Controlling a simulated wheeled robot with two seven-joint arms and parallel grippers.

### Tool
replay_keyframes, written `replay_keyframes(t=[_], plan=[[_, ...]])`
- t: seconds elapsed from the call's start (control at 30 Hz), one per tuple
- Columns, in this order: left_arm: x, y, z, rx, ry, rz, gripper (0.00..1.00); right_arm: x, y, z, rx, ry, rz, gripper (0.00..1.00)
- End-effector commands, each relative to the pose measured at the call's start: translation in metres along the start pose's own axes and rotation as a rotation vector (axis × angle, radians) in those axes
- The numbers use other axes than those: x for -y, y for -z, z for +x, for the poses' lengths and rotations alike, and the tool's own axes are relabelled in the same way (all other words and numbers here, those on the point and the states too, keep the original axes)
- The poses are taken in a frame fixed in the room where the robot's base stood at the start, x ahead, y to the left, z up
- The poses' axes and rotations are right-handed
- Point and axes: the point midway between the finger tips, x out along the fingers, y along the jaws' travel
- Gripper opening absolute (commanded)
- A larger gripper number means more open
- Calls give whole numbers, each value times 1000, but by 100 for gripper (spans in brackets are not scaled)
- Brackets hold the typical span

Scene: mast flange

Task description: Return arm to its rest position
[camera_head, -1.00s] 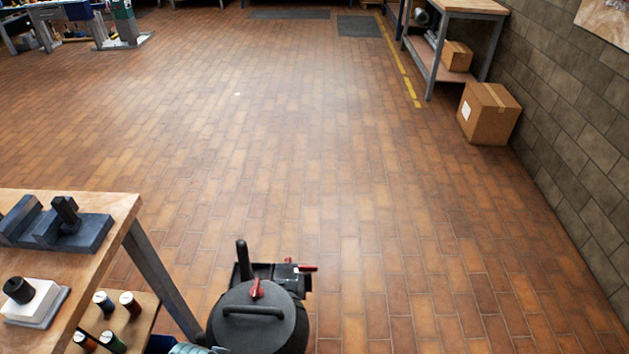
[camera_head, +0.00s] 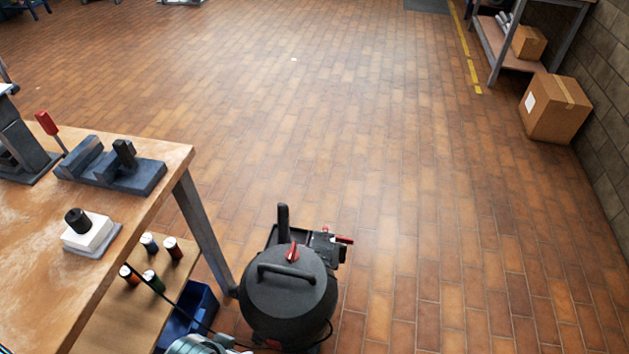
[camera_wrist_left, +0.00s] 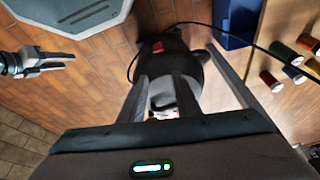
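My left gripper (camera_wrist_left: 160,79) shows in the left wrist view with its two dark fingers apart. I see nothing held between them; a black vacuum-like canister lies behind the fingertips. My right gripper (camera_wrist_left: 62,63) is at the left edge of the same view, with its two thin fingers apart and empty, above the brick floor. Neither gripper can be made out in the head view. No mast flange can be seen in these frames.
A wooden workbench (camera_head: 150,185) with a dark vise-like fixture (camera_head: 118,168) and a white block (camera_head: 88,232) stands at left. Several spools sit on its lower shelf beside a blue bin (camera_head: 190,315). The black canister (camera_head: 288,290) stands beside the bench. Open brick floor (camera_head: 400,150) lies beyond.

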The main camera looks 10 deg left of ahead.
Motion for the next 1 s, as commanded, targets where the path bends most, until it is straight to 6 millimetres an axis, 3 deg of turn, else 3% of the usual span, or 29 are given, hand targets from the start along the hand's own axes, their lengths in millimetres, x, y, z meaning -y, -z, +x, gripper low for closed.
replay_keyframes(t=[0.27,0.53,0.8,1.0], plan=[[-7,5,54,-37,-10,2,30,0,0,0,0,0,0,49],[-20,0,144,-107,-27,6,30,0,0,0,0,0,0,49],[-38,-27,232,-198,-49,13,30,0,0,0,0,0,0,49],[-50,-56,277,-262,-64,20,30,0,0,0,0,0,0,49]])
